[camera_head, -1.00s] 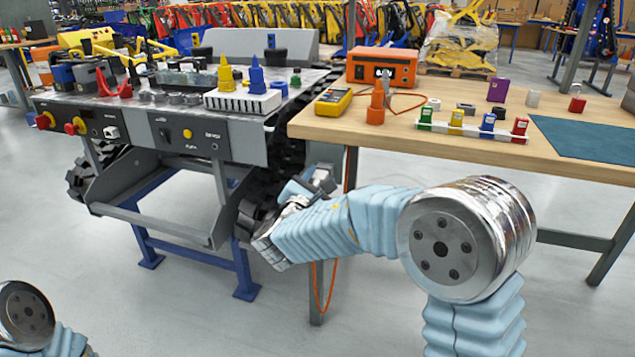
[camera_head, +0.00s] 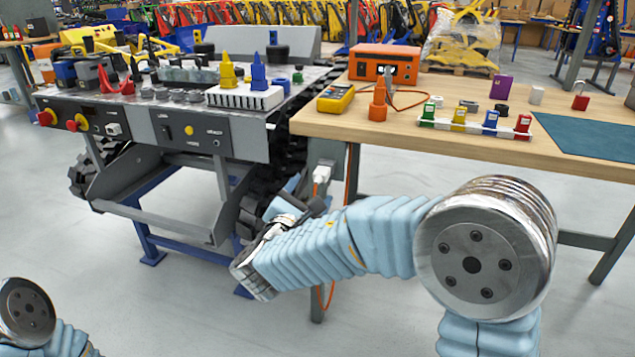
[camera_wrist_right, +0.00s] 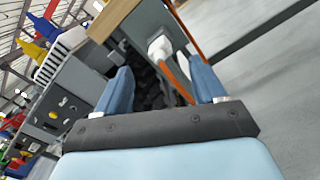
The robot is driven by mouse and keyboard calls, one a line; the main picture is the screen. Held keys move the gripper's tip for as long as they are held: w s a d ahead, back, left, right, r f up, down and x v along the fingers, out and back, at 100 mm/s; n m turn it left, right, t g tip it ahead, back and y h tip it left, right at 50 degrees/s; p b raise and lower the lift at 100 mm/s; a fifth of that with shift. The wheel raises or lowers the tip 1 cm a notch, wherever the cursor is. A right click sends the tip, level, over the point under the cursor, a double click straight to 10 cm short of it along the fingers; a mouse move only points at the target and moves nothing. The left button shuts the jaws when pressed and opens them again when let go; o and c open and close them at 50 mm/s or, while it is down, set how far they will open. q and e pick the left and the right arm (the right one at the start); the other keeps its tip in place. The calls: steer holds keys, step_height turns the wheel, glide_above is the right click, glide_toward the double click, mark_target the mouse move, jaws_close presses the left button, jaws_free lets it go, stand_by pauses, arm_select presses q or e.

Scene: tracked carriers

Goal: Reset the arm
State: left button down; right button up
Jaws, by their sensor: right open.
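My right arm in its light blue sleeve reaches left across the head view, in front of the gap between the tracked carrier (camera_head: 215,130) and the wooden workbench (camera_head: 450,135). My right gripper (camera_head: 298,190) is small and partly hidden behind its wrist there. In the right wrist view, my right gripper (camera_wrist_right: 163,88) shows two blue fingers spread apart with nothing held between them. Beyond the fingers are a white plug (camera_wrist_right: 160,47) with an orange cable and a dark track. Only a piece of my left arm shows at the lower left of the head view; its gripper is out of view.
An orange cable hangs by the bench leg. Floor in front of the carrier is clear.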

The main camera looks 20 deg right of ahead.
steer(key=v, duration=0.6)
steer(key=s+d+f+m+g+y+p, duration=0.1)
steer(key=d+f+g, duration=0.15)
steer(key=f, duration=0.55)
steer(key=s+d+f+g+y, duration=0.1)
steer(key=f+g, duration=0.3)
steer(key=f, duration=0.4)
steer(key=s+a+f+m+g+y+p, duration=0.1)
steer(key=s+f+m+g+y, duration=0.3)
steer(key=f+m, duration=0.8)
steer(key=s+a+f+m+g+y+p, duration=0.2)
steer(key=s+f+m+y, duration=0.6)
steer(key=s+f+m, duration=0.4)
steer(key=shift+s+f+g+p, duration=0.8)
steer(key=shift+g+p, duration=0.05)
